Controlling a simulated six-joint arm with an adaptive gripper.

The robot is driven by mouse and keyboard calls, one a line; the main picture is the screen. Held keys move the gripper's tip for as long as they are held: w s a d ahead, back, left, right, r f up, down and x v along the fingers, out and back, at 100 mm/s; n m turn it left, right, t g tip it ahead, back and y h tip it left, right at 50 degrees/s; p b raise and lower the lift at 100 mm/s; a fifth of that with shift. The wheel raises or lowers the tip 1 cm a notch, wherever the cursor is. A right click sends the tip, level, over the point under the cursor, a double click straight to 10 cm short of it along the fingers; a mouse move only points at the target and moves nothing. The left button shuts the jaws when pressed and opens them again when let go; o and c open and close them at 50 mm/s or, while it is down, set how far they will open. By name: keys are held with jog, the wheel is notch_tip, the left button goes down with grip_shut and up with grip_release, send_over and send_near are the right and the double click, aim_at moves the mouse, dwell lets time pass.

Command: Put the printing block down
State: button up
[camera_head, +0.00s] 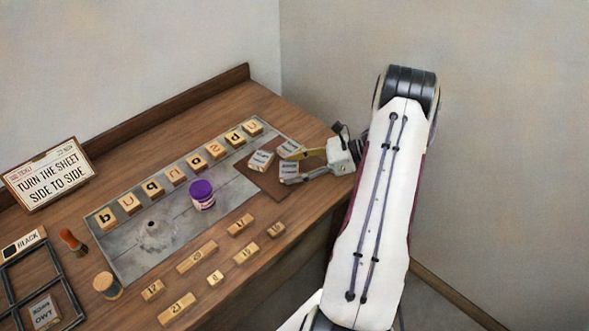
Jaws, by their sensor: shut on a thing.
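My gripper (299,166) reaches in from the right over the brown mat (268,187) at the right end of the table. Its fingers are shut on a pale printing block (288,169) with small dark lettering on top. A second pale block (290,147) is just behind it, close to the upper finger. A third pale block (261,160) lies on the mat to the left. I cannot tell whether the held block touches the mat, and part of it is hidden by the fingers. The lettering is too small to read.
Several small wooden blocks (197,257) lie in front. A sign (47,176) and black frame (11,291) are at left. The mat's front is bare.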

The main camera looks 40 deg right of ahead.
jog(key=shift+f, duration=0.4)
jog(key=o, duration=0.9)
jog(key=shift+f, duration=0.1)
jog(key=shift+c, duration=0.2)
jog(key=shift+v, duration=6.05)
jog(key=shift+w, duration=0.1)
